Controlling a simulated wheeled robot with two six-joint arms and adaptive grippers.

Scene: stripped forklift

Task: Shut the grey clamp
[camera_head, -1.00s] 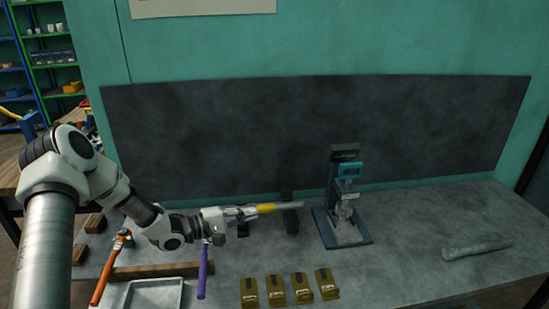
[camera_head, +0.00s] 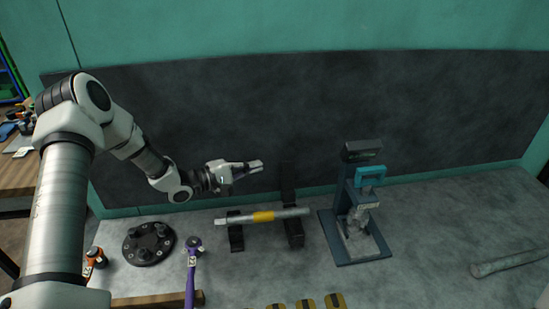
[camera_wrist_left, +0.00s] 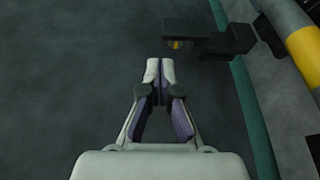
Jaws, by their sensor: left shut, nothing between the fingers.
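The clamp appears to be the dark grey holder (camera_head: 293,233) at the right part of the rod, with an upright arm (camera_head: 288,185) standing open above it. A grey rod with a yellow band (camera_head: 263,216) lies across this holder and a lower support (camera_head: 236,236) to the left. In the left wrist view, the dark arm (camera_wrist_left: 208,38) shows ahead and to the right, and the yellow-banded rod (camera_wrist_left: 306,48) runs along the right edge. My left gripper (camera_head: 258,165) is shut and empty, above the rod and left of the upright arm, apart from both. My right gripper is out of view.
A blue press-like stand (camera_head: 355,215) with a teal handle is right of the holder. A black round plate (camera_head: 148,243), a purple-handled tool (camera_head: 192,265) and several brass-coloured blocks (camera_head: 305,304) are in front. A grey cylinder (camera_head: 510,262) lies far right.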

